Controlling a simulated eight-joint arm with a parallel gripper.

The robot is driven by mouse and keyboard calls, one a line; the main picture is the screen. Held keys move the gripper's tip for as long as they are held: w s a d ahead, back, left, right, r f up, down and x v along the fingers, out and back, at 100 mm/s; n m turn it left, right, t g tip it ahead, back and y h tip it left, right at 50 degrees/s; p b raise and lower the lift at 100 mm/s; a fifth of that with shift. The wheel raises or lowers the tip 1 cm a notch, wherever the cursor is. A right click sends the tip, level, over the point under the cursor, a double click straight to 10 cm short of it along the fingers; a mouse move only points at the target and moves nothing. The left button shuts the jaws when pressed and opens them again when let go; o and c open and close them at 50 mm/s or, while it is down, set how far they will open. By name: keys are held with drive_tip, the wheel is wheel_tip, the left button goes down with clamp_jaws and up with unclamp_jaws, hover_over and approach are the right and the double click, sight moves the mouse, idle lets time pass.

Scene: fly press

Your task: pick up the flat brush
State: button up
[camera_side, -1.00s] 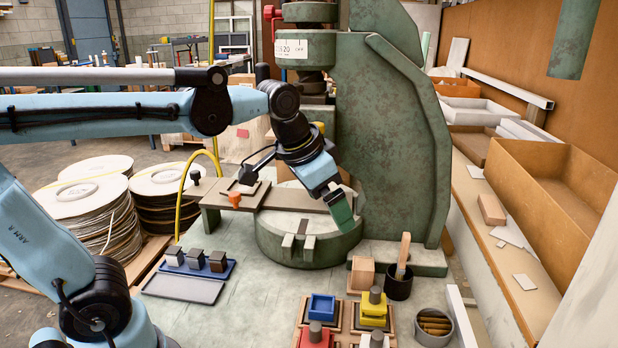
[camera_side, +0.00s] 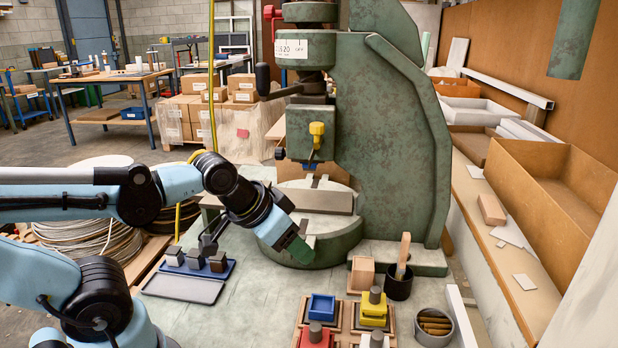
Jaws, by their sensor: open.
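A pale wooden handle, which appears to be the flat brush (camera_side: 403,250), stands up and leans slightly in a small black cup (camera_side: 398,285). The cup is on the bench to the right of the press's round table. The lower end of the brush is hidden inside the cup. My gripper (camera_side: 302,253), with green fingers, is open in front of the round table's left front, tilted down to the right. It is well to the left of the brush and apart from it.
The green fly press (camera_side: 390,130) rises behind the brush. A wooden block (camera_side: 362,273) is just left of the cup. A round tin (camera_side: 434,326) and coloured blocks on wooden bases (camera_side: 345,318) stand in front. A blue tray (camera_side: 208,268) with dark blocks is at left.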

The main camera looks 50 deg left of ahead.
drive_tip(key=w+d+r+m+g+h, duration=0.1)
drive_tip(key=w+d+r+m+g, duration=0.2)
drive_tip(key=w+r, duration=0.4)
drive_tip(key=m+g+h, duration=0.1)
drive_tip(key=m+g, duration=0.1)
drive_tip(key=m, duration=0.4)
approach(408, 250)
drive_tip(key=x, duration=0.7)
drive_tip(key=a+x, duration=0.1)
drive_tip(key=x, duration=0.2)
drive_tip(key=shift+w+d+f, duration=0.1)
drive_tip(key=shift+w+f, duration=0.15)
drive_tip(key=shift+w, duration=0.2)
clamp_jaws()
drive_tip(key=shift+r, duration=0.1)
